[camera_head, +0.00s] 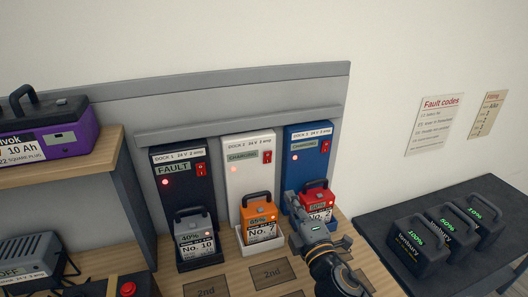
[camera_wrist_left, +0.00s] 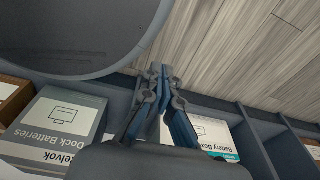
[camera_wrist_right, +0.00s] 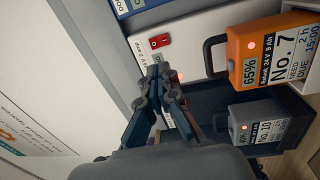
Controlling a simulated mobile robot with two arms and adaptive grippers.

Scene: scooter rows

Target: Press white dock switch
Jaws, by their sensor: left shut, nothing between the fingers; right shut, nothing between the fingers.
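The white dock (camera_head: 250,176) stands in the middle of three docks, with a red switch (camera_head: 267,157) at its upper right and a lit red lamp. Its display reads CHARGING. In the right wrist view the white dock (camera_wrist_right: 185,52) and its red switch (camera_wrist_right: 160,41) lie beyond the fingertips. My right gripper (camera_head: 292,197) is shut and empty, in front of the blue dock's red battery and below and to the right of the white switch. Its fingertips (camera_wrist_right: 158,75) appear apart from the switch. My left gripper (camera_wrist_left: 160,72) is shut and empty, seen only in its wrist view.
The black dock (camera_head: 183,182) reads FAULT; the blue dock (camera_head: 308,160) is at right. The grey No. 10 (camera_head: 194,240), orange No. 7 (camera_head: 261,214) and red (camera_head: 317,200) batteries sit before the docks. A purple battery (camera_head: 50,135) is on the left shelf. Black batteries (camera_head: 420,245) stand right.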

